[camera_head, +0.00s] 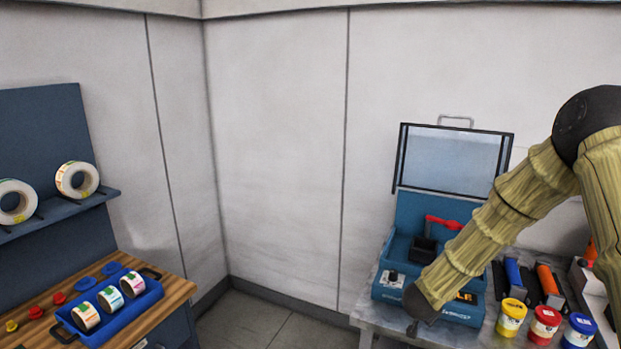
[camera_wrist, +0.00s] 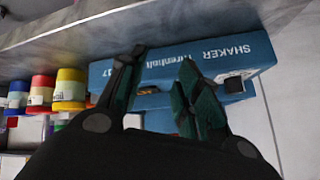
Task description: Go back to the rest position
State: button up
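My gripper (camera_wrist: 162,62) is open and empty in the wrist view. Its two dark green and black fingers stand apart, with the blue shaker (camera_wrist: 215,58) behind the gap. In the head view my arm comes in from the right and bends down in front of the shaker (camera_head: 402,255). Its far end (camera_head: 412,325) is at the shaker's front, and the fingers cannot be made out there. The shaker's clear lid (camera_head: 455,160) stands raised, and a red handle (camera_head: 444,222) shows inside. I cannot tell whether my gripper touches the shaker.
Yellow (camera_head: 511,317), red (camera_head: 544,324) and blue (camera_head: 579,332) cans stand right of the shaker on the grey table (camera_head: 372,318). At left, a wooden bench (camera_head: 172,302) holds a blue tray (camera_head: 152,294) of label rolls. Open floor (camera_head: 255,322) lies between.

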jog(key=s+a+f+n+g+y+b, duration=0.1)
jog(key=s+a+f+n+b, duration=0.15)
jog(key=s+f, duration=0.95)
jog(key=s+a+f+n+g+y+b, duration=0.2)
jog(key=s+a+f+n, duration=0.2)
jog(key=s+f, duration=0.85)
jog(key=s+a+f+n+g+y+b, duration=0.1)
jog(key=s+a+f+n+g, duration=0.1)
jog(key=s, duration=1)
jog(key=s+a+f+n+g+b, duration=0.1)
jog(key=s+f, duration=0.4)
jog(key=s, duration=0.8)
jog(key=shift+a+f+n+g+y+b, duration=0.2)
jog(key=shift+a+n+g+y+b, duration=0.2)
jog(key=shift+n+g, duration=0.25)
jog(key=shift+w, duration=0.15)
